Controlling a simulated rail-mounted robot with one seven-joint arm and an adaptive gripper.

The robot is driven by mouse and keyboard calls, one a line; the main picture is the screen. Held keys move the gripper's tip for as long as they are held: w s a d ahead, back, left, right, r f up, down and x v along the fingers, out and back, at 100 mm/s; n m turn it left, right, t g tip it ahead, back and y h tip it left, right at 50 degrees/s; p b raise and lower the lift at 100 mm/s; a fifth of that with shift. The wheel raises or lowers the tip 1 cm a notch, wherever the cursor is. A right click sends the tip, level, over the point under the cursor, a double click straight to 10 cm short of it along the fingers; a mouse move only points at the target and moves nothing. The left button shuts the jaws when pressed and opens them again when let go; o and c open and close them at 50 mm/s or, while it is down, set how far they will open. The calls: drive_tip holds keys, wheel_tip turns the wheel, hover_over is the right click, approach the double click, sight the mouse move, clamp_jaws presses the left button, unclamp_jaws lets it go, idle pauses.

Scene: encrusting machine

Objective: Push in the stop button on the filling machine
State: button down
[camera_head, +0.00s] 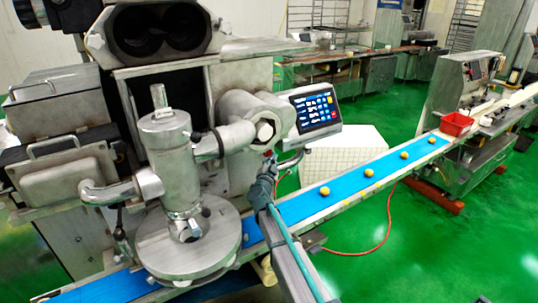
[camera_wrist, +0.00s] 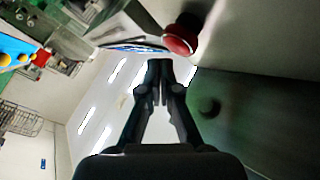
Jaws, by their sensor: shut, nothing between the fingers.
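The red stop button (camera_wrist: 181,38) shows at the top of the wrist view, on a dark round base against a grey metal surface of the filling machine (camera_head: 205,130). My gripper (camera_wrist: 162,66) is shut and empty. Its fingertips lie just below and left of the button in the wrist view; I cannot tell whether they touch it. In the head view my gripper (camera_head: 268,163) is below the machine's round joint and left of the touchscreen (camera_head: 316,107). The button is too small or hidden to make out clearly there.
A blue conveyor belt (camera_head: 345,183) with several round yellow pieces runs past my arm towards a red tray (camera_head: 457,123). A metal cylinder (camera_head: 166,150) over a round disc (camera_head: 187,245) stands at left. Green floor is open at lower right.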

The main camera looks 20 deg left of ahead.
drive_tip(key=shift+w+a, duration=0.3)
drive_tip(key=shift+a, duration=0.05)
drive_tip(key=shift+w+a+p, duration=0.3)
drive_tip(key=shift+p, duration=0.1)
idle(1.0)
drive_tip(key=shift+s+d, duration=0.65)
drive_tip(key=s+d, duration=0.1)
drive_tip(key=d, duration=0.1)
drive_tip(key=s+d, duration=0.1)
drive_tip(key=s, duration=0.1)
drive_tip(key=shift+s+d, duration=0.2)
drive_tip(key=shift+d, duration=0.15)
idle(0.5)
